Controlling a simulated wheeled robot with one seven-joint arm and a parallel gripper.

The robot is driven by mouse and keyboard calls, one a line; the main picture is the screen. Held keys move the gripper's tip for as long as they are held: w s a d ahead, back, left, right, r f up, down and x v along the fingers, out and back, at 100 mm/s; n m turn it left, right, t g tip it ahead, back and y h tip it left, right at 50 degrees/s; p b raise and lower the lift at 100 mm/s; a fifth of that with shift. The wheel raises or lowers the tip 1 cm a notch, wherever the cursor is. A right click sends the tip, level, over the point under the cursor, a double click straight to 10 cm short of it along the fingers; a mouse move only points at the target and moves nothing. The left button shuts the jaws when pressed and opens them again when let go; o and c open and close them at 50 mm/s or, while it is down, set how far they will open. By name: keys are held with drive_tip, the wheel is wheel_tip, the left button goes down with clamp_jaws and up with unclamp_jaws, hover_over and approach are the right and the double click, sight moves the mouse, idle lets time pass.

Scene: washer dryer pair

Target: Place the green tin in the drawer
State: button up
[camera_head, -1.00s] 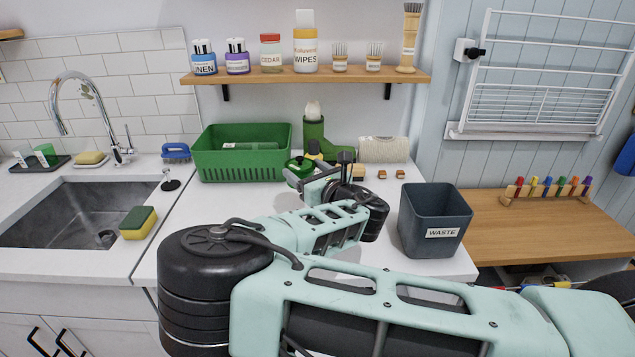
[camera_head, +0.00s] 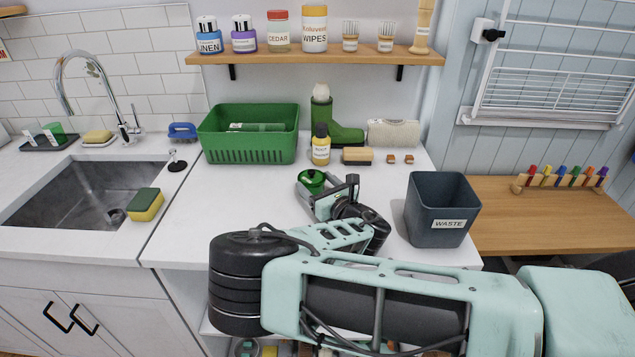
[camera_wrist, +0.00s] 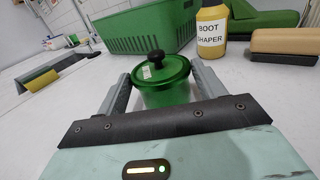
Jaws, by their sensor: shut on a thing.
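The green tin (camera_head: 312,181) has a black knob on its lid and sits between the fingers of my gripper (camera_head: 325,190), over the white counter (camera_head: 235,215). In the wrist view the tin (camera_wrist: 165,84) is upright, with a finger of my gripper (camera_wrist: 163,92) against each side. The gripper hides its lower part, and I cannot tell whether it touches the counter. An opening below the counter's front edge holds several items (camera_head: 268,349). My arm covers much of it, and I cannot tell whether it is the drawer.
Behind the tin stand a green basket (camera_head: 248,148), a yellow boot shaper bottle (camera_head: 320,149), a green boot (camera_head: 345,135) and a wooden brush (camera_head: 357,156). A dark waste bin (camera_head: 440,208) stands at right. The sink (camera_head: 85,195) is at left.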

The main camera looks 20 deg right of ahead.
drive_tip(key=shift+f, duration=0.1)
drive_tip(key=o, duration=1)
